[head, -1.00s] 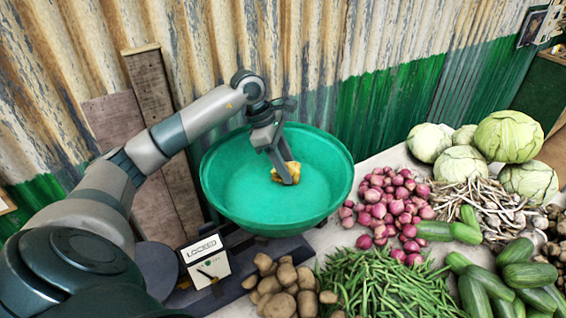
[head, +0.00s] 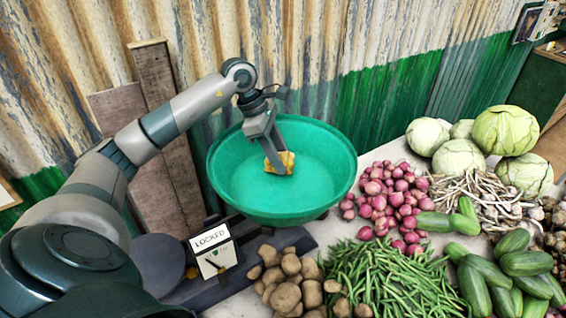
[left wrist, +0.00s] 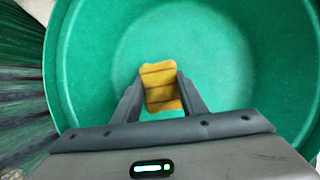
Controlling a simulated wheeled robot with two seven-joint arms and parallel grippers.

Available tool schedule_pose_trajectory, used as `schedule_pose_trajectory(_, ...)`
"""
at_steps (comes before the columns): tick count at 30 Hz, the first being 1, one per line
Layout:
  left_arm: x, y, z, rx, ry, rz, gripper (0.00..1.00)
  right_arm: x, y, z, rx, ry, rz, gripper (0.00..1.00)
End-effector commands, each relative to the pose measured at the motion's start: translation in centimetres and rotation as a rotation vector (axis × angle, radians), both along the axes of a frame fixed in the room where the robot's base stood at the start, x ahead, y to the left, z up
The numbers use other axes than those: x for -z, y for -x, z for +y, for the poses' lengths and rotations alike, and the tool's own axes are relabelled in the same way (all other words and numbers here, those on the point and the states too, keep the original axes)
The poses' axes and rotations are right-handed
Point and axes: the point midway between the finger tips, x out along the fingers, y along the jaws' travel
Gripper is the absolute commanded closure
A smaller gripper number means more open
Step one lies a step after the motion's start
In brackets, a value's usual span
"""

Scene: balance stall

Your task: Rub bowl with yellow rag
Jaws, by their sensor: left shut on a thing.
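The green bowl (head: 235,185) stands on the scale at the table's left side, open side up. My left gripper (head: 280,168) reaches down into the bowl and is shut on the yellow rag (head: 287,160). The rag is a small crumpled bundle over the bowl's inner floor; I cannot tell whether it touches. In the left wrist view the rag (left wrist: 160,86) sits between the two fingers, with the bowl (left wrist: 230,60) spread out around it. My right gripper is not in view.
A box marked LOCKED (head: 212,247) stands in front of the bowl. Potatoes (head: 290,285), green beans (head: 375,280), red onions (head: 385,200), cucumbers (head: 527,263) and cabbages (head: 505,130) crowd the table to the right. A corrugated wall (head: 340,60) rises behind.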

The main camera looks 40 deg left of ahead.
Motion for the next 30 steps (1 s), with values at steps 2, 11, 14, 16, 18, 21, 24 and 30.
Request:
schedule_pose_trajectory(2, -0.7, 0.1, 0.3, -0.002, -0.001, 0.002, 0.80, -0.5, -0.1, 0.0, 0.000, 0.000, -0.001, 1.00)
schedule_pose_trajectory(11, -3.5, 0.5, 1.0, -0.007, -0.002, -0.001, 0.80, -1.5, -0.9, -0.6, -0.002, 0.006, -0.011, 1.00)
schedule_pose_trajectory(14, -4.4, 0.6, 1.3, -0.009, -0.001, 0.000, 0.80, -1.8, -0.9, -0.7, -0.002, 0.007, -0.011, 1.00)
schedule_pose_trajectory(16, -5.0, 0.8, 1.5, -0.010, -0.001, 0.000, 0.80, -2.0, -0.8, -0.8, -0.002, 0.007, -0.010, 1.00)
schedule_pose_trajectory(18, -5.5, 0.8, 1.6, -0.011, 0.000, 0.000, 0.80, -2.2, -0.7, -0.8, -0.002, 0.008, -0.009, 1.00)
schedule_pose_trajectory(21, -5.9, 0.9, 1.7, -0.012, 0.000, 0.000, 0.80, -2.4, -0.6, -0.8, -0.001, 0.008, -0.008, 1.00)
schedule_pose_trajectory(24, -6.1, 1.0, 1.8, -0.012, 0.000, 0.000, 0.80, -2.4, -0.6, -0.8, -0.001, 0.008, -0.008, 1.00)
schedule_pose_trajectory(30, -6.0, 1.0, 1.8, -0.012, 0.000, 0.000, 0.80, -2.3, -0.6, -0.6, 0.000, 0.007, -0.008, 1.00)
